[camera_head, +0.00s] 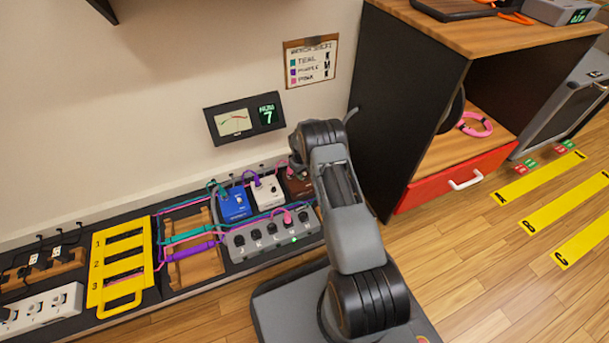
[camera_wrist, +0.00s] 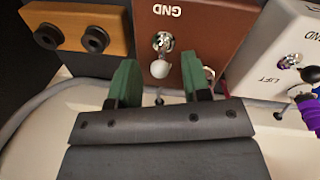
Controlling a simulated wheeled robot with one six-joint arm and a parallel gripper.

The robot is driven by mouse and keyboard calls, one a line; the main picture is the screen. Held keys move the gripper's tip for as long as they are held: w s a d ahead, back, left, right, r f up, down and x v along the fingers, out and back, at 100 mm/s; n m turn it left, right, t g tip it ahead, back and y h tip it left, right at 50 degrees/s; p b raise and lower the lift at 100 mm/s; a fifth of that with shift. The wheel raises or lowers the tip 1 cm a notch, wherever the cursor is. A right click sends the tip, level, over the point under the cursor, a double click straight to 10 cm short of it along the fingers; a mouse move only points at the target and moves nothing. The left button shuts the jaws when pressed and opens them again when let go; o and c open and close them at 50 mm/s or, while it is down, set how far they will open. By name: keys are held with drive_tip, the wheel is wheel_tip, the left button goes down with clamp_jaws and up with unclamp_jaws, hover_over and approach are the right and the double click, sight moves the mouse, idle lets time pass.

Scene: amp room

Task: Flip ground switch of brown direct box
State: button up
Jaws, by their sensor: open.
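The brown direct box (camera_head: 298,186) sits at the right end of the row of boxes in the head view, partly hidden behind my arm. In the wrist view the brown box (camera_wrist: 215,25) shows its face marked GND, upside down. Its ground switch (camera_wrist: 161,62) is a metal toggle with a pale tip, pointing down in the picture. My gripper (camera_wrist: 160,80) is open, its two green fingers on either side of the switch tip. I cannot tell whether a finger touches it. In the head view my gripper is mostly hidden behind the arm.
A white box (camera_head: 267,193) with a purple plug stands beside the brown one; its LIFT switch shows in the wrist view. A blue box (camera_head: 235,204) is further left. A grey pedal strip (camera_head: 275,237) lies in front. A black cabinet (camera_head: 405,110) rises close on the right.

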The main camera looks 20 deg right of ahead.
drive_tip(key=shift+f, duration=0.3)
clamp_jaws()
idle(0.3)
